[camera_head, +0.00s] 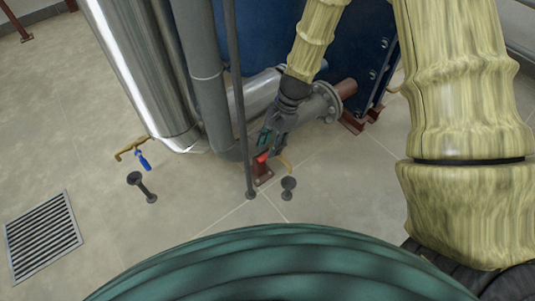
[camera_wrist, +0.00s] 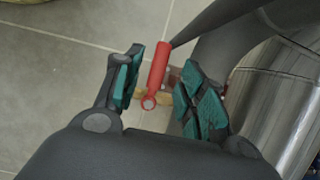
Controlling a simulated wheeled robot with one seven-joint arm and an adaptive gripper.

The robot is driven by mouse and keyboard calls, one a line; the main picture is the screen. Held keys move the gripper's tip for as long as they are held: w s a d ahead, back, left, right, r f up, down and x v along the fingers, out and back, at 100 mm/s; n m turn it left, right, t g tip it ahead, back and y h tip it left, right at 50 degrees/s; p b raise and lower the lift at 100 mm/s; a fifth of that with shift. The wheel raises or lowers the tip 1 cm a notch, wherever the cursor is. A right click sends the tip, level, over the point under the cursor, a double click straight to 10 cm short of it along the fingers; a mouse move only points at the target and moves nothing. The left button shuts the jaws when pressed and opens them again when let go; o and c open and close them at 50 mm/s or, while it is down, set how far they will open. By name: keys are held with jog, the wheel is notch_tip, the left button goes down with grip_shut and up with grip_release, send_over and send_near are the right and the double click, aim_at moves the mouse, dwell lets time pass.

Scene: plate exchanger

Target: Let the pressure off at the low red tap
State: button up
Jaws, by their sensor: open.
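The low red tap has a red lever handle (camera_wrist: 157,74), which lies between the two fingers of my gripper (camera_wrist: 155,90) in the wrist view. My gripper is open, with its green-padded fingers on either side of the handle; I see a gap on both sides. In the head view the red handle (camera_head: 262,158) shows just below my gripper (camera_head: 268,141), low by the grey pipe. A brass outlet (camera_head: 286,162) shows to the right of the handle, above a small dark drain funnel (camera_head: 289,184). The tap's body is mostly hidden.
A blue-handled tap (camera_head: 143,160) sticks out at the left, near another drain funnel (camera_head: 138,184). A thin dark pole (camera_head: 240,110) and grey pipe (camera_head: 207,80) stand close left of my gripper. A floor grate (camera_head: 42,238) lies at far left. Tiled floor between is clear.

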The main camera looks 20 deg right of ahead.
aim_at(266, 155)
jog(key=shift+b+x, duration=0.55)
jog(key=shift+x, duration=1)
jog(key=shift+c, duration=0.4)
grip_shut()
